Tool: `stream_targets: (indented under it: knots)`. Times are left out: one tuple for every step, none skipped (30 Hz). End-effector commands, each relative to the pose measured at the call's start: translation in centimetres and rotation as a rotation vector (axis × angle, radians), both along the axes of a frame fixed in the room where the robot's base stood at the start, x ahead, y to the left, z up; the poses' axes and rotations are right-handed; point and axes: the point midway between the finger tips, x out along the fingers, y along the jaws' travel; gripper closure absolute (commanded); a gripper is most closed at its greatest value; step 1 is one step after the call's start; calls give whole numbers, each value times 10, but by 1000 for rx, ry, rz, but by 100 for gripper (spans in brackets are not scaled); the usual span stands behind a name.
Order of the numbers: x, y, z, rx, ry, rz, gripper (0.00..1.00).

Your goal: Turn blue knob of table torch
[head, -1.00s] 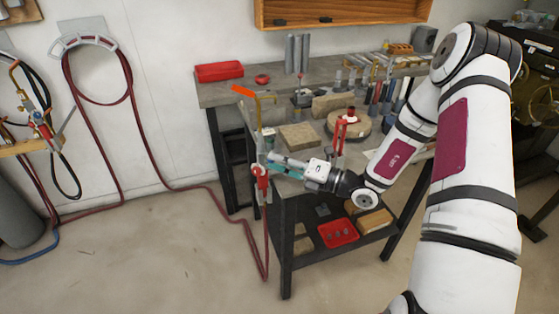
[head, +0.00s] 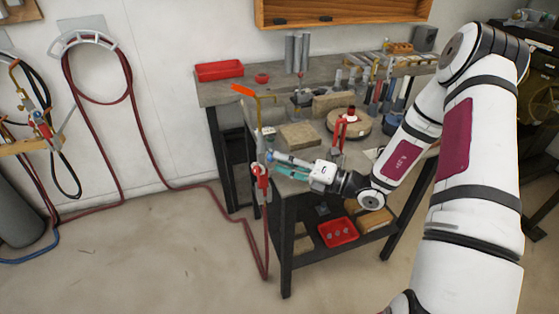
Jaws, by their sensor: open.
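The table torch (head: 263,170) hangs upright at the left end of the workbench, with a red body and a brass tube rising to a bent tip. A red hose runs down from it to the floor. My gripper (head: 271,165) reaches in from the right, with its fingers open close beside the torch's upper red part. Whether a finger touches the torch cannot be told. The blue knob cannot be made out; it is too small or hidden by the fingers.
The near workbench (head: 285,197) holds a tan block (head: 299,135), a round turntable (head: 349,125) and a red clamp (head: 338,134). A red tray (head: 338,232) sits on its lower shelf. Another torch (head: 42,125) hangs at far left. The floor at left is mostly clear.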

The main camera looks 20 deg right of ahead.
Motion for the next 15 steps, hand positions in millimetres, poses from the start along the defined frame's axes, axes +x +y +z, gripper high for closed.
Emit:
stream_targets:
  knots:
    - [-6, -8, -1, -1, 1, -5, 58]
    - [-10, -12, -1, 0, 1, -5, 58]
    - [-15, -18, -1, 0, 0, -6, 58]
    - [-20, -22, -1, 0, 0, -6, 58]
    - [-24, -27, -2, -1, 1, -6, 58]
    - [-30, -33, -2, 0, 1, -5, 58]
    - [-35, -37, -2, 1, 1, -6, 58]
    - [-39, -41, -3, 1, 1, -5, 58]
    - [-44, -47, -3, 1, 1, -6, 58]
    - [-48, -51, -3, 1, 1, -4, 58]
    - [-52, -54, -4, 1, 1, -4, 58]
    - [-56, -59, -4, 1, 1, -4, 58]
    - [-59, -62, -4, 1, 1, -4, 58]
    - [-62, -65, -4, 0, 0, -3, 58]
    - [-65, -67, -4, 0, 0, -3, 58]
